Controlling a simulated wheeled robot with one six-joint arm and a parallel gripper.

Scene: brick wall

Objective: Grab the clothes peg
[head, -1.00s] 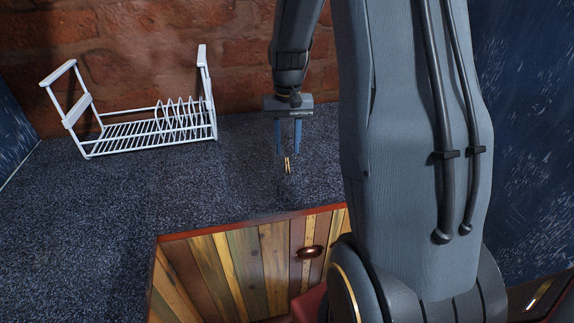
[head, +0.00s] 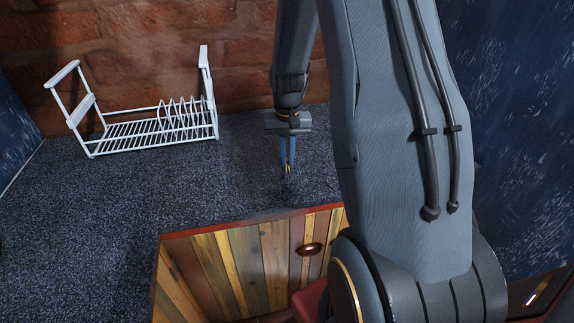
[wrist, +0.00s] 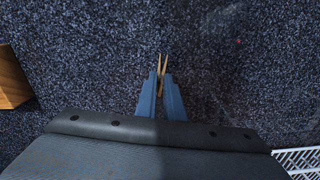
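The clothes peg (head: 288,168) is small and light wooden. It is between the two blue fingertips of my gripper (head: 288,164), above the dark speckled countertop (head: 230,180). A dark shadow lies on the surface just below it. In the wrist view the peg (wrist: 161,65) sticks out past the fingertips of my gripper (wrist: 161,76), with its two legs pointing away. The fingers are close together and shut on the peg. Its lower part is partly hidden between them.
A white wire dish rack (head: 130,137) stands at the back left against the brick wall (head: 130,50); its corner (wrist: 300,158) shows in the wrist view. A wooden plank cabinet (head: 245,265) with a round knob lies in front. The countertop between rack and gripper is clear.

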